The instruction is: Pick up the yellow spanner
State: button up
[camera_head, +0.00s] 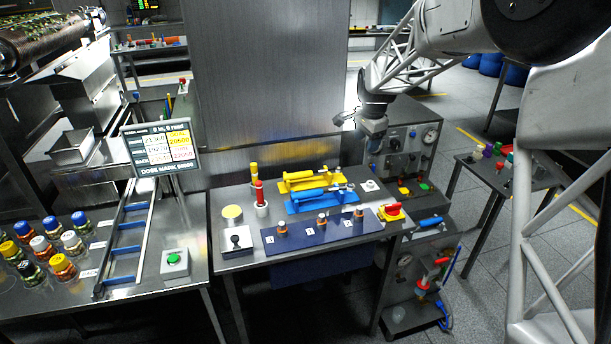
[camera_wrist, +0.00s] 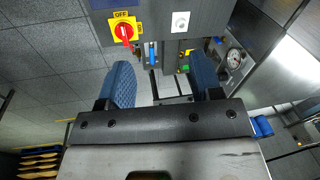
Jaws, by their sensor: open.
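A yellow spanner (camera_head: 312,176) appears to lie on a yellow rest at the back of the middle table in the head view. A similar blue tool (camera_head: 320,198) lies just in front of it on a blue rest. My gripper (camera_head: 345,118) is up and to the right of the yellow spanner, in the air and apart from it. In the wrist view my gripper (camera_wrist: 162,82) shows two blue finger pads spread wide with nothing between them. The yellow spanner cannot be made out in the wrist view.
The middle table holds a navy panel (camera_head: 325,229) with small knobs, a red-capped cylinder (camera_head: 260,197) and a red-yellow switch (camera_head: 390,211), also in the wrist view (camera_wrist: 124,31). A gauge cabinet (camera_head: 402,150) stands right. Capped jars (camera_head: 62,267) stand left.

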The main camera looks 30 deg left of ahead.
jog(key=w+a+f+m, duration=0.1)
jog(key=w+a+f, duration=0.1)
jog(key=a+f, duration=0.3)
jog(key=w+a+f, duration=0.1)
jog(key=a+f, duration=0.2)
jog(key=a, duration=0.4)
jog(key=m, duration=0.1)
send_over(306, 172)
notch_tip(306, 172, down, 7)
jog(key=shift+s+d+r, duration=0.2)
jog(key=shift+s+d, duration=0.15)
jog(key=shift+d, duration=0.1)
jog(key=shift+w+a+f, duration=0.15)
jog(key=shift+f, duration=1.1)
jog(key=shift+w+a+f, duration=0.15)
jog(key=shift+f, duration=1.15)
jog(key=shift+w+a+f, duration=0.15)
jog(key=shift+f, duration=1.15)
grip_shut()
